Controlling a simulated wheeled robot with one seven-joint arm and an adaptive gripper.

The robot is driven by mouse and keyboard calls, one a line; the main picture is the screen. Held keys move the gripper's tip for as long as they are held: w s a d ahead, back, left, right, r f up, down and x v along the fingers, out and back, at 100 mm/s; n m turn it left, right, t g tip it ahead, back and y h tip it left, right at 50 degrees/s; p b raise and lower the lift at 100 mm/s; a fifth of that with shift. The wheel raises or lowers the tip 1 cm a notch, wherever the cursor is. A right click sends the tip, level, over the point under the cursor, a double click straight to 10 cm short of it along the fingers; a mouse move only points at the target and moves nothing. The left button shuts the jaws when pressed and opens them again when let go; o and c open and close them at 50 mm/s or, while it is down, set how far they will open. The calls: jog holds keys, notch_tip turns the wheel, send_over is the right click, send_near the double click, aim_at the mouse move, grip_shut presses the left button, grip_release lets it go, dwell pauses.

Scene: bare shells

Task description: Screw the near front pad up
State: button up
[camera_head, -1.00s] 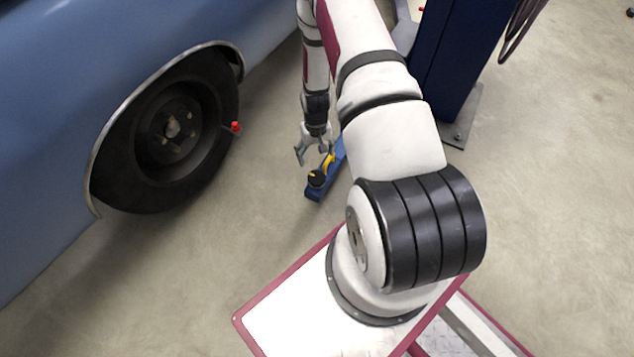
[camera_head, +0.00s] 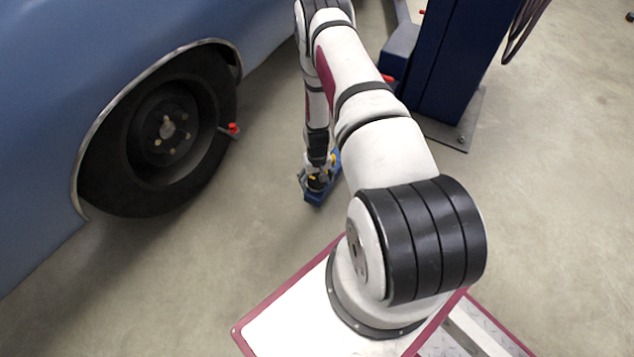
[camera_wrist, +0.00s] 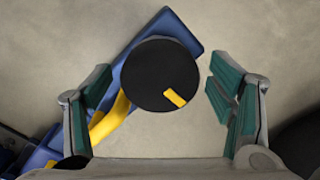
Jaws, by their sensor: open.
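The near front pad (camera_wrist: 150,72) is a round black disc with a yellow mark, seen from above in the wrist view. It sits at the end of a blue lift arm (camera_wrist: 188,32) that has a yellow part (camera_wrist: 112,118). My gripper (camera_wrist: 162,95) is open, with its green-lined fingers on either side of the pad. In the head view my gripper (camera_head: 315,182) is down at the blue lift arm (camera_head: 316,198) and mostly hides the pad.
A blue car (camera_head: 45,100) with a dark wheel (camera_head: 165,130) stands at the left. A red-tipped piece (camera_head: 233,129) sticks out beside the wheel. A dark blue lift post (camera_head: 450,60) rises behind my arm. The floor (camera_head: 240,215) between wheel and lift arm is clear.

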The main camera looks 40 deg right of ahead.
jog(key=shift+f, duration=0.2)
jog(key=c, duration=1.1)
jog(key=shift+c, duration=0.2)
